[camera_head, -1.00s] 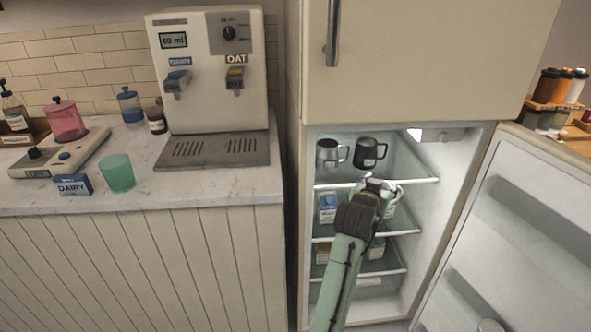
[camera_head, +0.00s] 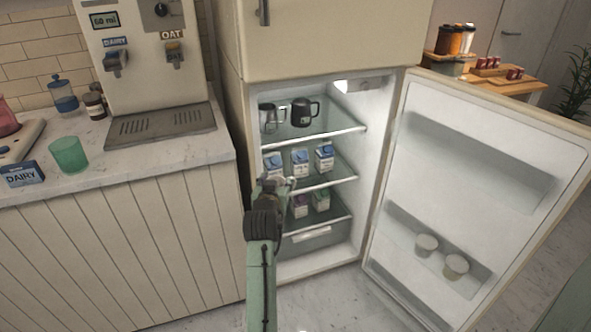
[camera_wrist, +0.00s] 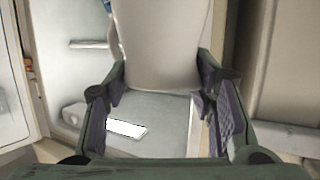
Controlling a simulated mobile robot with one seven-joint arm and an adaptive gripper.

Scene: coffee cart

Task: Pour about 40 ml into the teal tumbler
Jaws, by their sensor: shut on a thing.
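The teal tumbler (camera_head: 69,155) stands upright on the counter at the left in the head view; its inside is not clear. My gripper (camera_head: 278,186) is in front of the open fridge, well to the right of the tumbler. In the wrist view my gripper (camera_wrist: 160,85) is shut on a pale, smooth-sided vessel (camera_wrist: 162,45) between its two fingers. Its top is out of frame there and my arm mostly hides it in the head view, so I cannot tell its kind. The dispenser (camera_head: 140,75) shows "60 ml" and has dairy and oat outlets.
The fridge holds a steel pitcher (camera_head: 272,118), a black pitcher (camera_head: 304,113) and several cartons (camera_head: 300,163). The open fridge door (camera_head: 450,170) reaches out at the right. The dispenser's drip tray (camera_head: 160,126) is clear.

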